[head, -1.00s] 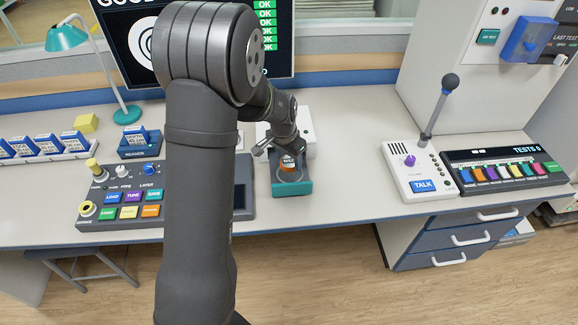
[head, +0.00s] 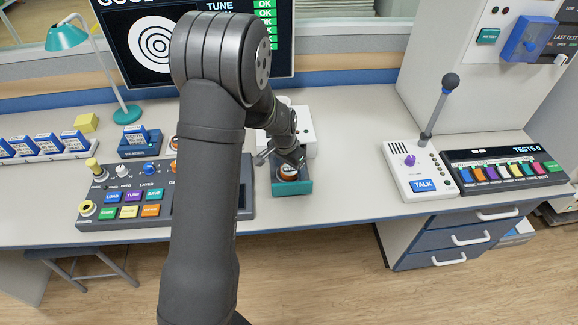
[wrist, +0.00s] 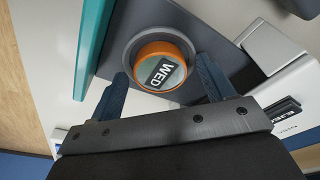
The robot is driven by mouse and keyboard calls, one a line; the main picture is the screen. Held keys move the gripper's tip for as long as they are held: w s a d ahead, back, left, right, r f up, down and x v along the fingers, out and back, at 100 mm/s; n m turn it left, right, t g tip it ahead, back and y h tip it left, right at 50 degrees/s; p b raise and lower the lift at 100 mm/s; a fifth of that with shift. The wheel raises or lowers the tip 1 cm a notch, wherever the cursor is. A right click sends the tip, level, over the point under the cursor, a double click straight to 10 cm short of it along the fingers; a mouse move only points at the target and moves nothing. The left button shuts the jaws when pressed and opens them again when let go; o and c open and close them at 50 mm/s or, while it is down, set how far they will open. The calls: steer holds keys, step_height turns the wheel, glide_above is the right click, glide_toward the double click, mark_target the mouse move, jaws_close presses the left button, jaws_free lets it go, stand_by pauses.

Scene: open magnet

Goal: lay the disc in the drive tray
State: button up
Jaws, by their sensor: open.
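The disc (head: 288,173), orange-rimmed with a label reading WED, sits at the round seat of the drive tray (head: 292,189), which has a teal front. In the wrist view the disc (wrist: 162,68) lies face up with a grey ring around it, and the tray's teal edge (wrist: 92,45) is to its left. My gripper (wrist: 161,75) is open, with one blue finger on either side of the disc near its lower edge. Whether the fingers still touch it is not clear. In the head view my gripper (head: 294,160) is just above and behind the disc, its fingers mostly hidden.
The white drive unit (head: 303,130) stands behind the tray. A button console (head: 130,198) is to the left and a TALK panel with a lever (head: 418,170) to the right. The bench between tray and TALK panel is clear. A teal lamp (head: 128,114) stands back left.

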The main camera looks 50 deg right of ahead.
mark_target(290, 168)
steer(key=shift+r, duration=0.1)
step_height(290, 168, up, 12)
steer(key=a, duration=0.1)
steer(key=shift+a, duration=0.4)
steer(key=f, duration=0.4)
steer(key=d+f, duration=0.1)
steer(key=f, duration=0.7)
steer(key=shift+d+f, duration=0.2)
steer(key=shift+d, duration=0.2)
step_height(290, 168, up, 2)
steer(key=shift+r, duration=0.7)
